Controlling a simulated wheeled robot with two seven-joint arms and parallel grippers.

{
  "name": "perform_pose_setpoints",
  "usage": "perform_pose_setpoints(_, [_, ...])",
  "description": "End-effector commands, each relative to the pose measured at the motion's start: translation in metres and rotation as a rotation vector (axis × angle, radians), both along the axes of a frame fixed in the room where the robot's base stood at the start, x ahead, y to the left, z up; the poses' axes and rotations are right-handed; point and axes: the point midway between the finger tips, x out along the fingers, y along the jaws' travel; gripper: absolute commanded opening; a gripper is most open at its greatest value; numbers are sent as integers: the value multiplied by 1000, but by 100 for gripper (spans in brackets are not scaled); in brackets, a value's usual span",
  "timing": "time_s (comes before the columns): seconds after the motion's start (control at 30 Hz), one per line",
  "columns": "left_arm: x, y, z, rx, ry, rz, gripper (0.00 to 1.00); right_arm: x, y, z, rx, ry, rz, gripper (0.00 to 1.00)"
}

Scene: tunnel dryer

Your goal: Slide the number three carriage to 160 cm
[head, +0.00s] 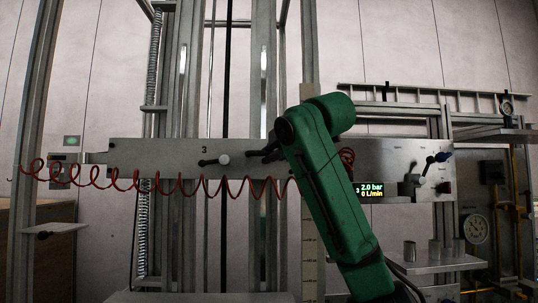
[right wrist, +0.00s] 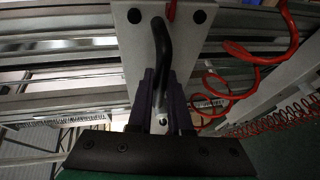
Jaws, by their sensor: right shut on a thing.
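The number three carriage is a grey plate (head: 150,155) marked 3, set across vertical rails in the head view. A black lever with a pale knob (head: 223,159) sits on its face. In the right wrist view my right gripper (right wrist: 163,98) is shut on a bent black handle (right wrist: 161,45) fixed to a pale plate (right wrist: 133,55). In the head view my green right arm reaches up in front of the carriage and hides its right part and most of the grip. A vertical scale strip (head: 313,250) stands beside the arm; its figures are too small to read. My left gripper is not in view.
A red coiled hose (head: 130,182) hangs across the carriage. A panel at right has a display (head: 369,190) reading 2.0 bar and 0 L/min. Upright posts flank the rails.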

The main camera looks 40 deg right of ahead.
Motion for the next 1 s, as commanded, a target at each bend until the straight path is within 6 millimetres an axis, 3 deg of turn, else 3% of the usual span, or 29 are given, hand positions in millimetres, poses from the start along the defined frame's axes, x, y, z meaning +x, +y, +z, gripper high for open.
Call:
perform_pose_setpoints(0.3, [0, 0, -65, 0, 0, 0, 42, 1, 0, -82, 2, 12, -1, 0])
perform_pose_setpoints(0.4, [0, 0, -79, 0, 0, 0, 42, 1, -1, -101, 2, 12, -2, 0])
perform_pose_setpoints(0.83, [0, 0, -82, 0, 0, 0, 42, 2, 0, -110, 3, 17, 0, 0])
perform_pose_setpoints(0.87, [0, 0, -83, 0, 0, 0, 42, 2, 0, -110, 2, 18, 0, 25])
perform_pose_setpoints(0.9, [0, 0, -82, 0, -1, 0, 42, 2, 0, -110, 4, 18, 1, 40])
perform_pose_setpoints(0.93, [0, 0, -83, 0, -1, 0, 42, 2, 0, -110, 3, 17, 1, 47])
perform_pose_setpoints(1.0, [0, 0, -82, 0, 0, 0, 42, 2, 0, -109, 3, 14, 0, 47])
